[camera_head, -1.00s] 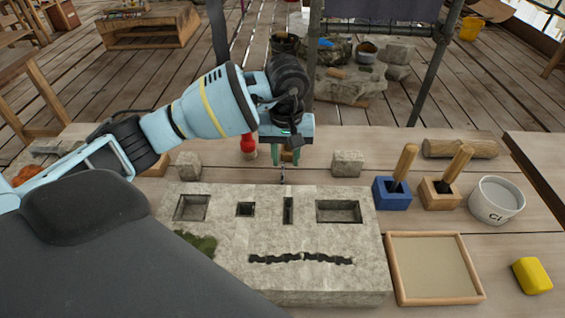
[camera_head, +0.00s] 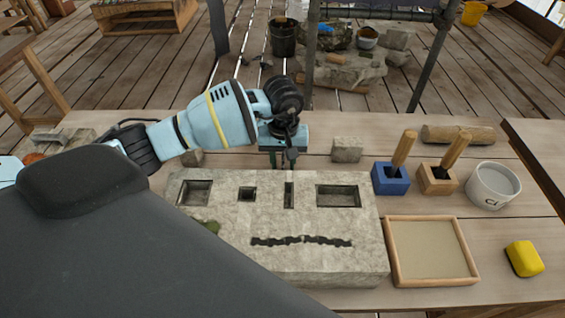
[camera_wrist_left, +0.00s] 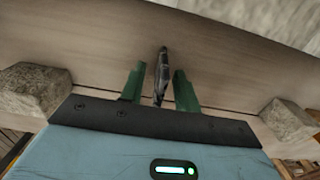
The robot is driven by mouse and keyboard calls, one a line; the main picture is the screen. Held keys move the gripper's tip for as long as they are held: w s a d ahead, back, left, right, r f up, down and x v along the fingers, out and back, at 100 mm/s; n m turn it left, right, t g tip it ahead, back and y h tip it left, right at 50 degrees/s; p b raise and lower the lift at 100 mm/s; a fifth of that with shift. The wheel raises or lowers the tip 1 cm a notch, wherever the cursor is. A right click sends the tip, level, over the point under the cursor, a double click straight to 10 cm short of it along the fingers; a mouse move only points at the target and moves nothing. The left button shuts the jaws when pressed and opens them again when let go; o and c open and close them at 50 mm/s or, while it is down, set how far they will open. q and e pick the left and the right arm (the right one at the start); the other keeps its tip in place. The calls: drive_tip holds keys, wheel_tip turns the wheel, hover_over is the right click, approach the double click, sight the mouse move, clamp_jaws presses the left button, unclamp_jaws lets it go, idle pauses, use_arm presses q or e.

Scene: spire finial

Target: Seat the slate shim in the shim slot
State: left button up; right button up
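The stone block (camera_head: 220,255) lies on the bench with several recesses in its top. The shim slot (camera_head: 289,195) is the narrow one, between a small square hole and a wide pocket, and it looks empty. My left gripper (camera_head: 283,158) is low over the bench just behind the block. In the left wrist view, the dark, thin slate shim (camera_wrist_left: 161,78) stands on edge between the green fingers of the left gripper (camera_wrist_left: 159,85). A gap shows on each side of it, so the fingers look open around it. The shim is hidden in the head view. My right gripper is out of view.
A stone cube (camera_head: 347,149) is behind the block. To the right are a blue holder (camera_head: 391,180), a wooden holder (camera_head: 437,181), a white bucket (camera_head: 493,187), a framed tray (camera_head: 433,250) and a yellow block (camera_head: 524,259). Bare bench lies between them.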

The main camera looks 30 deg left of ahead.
sight(283, 154)
use_arm(q)
drive_tip(key=shift+f, duration=0.1)
clamp_jaws()
idle(0.3)
wheel_tip(283, 154, up, 10)
drive_tip(key=shift+r, duration=0.1)
idle(0.4)
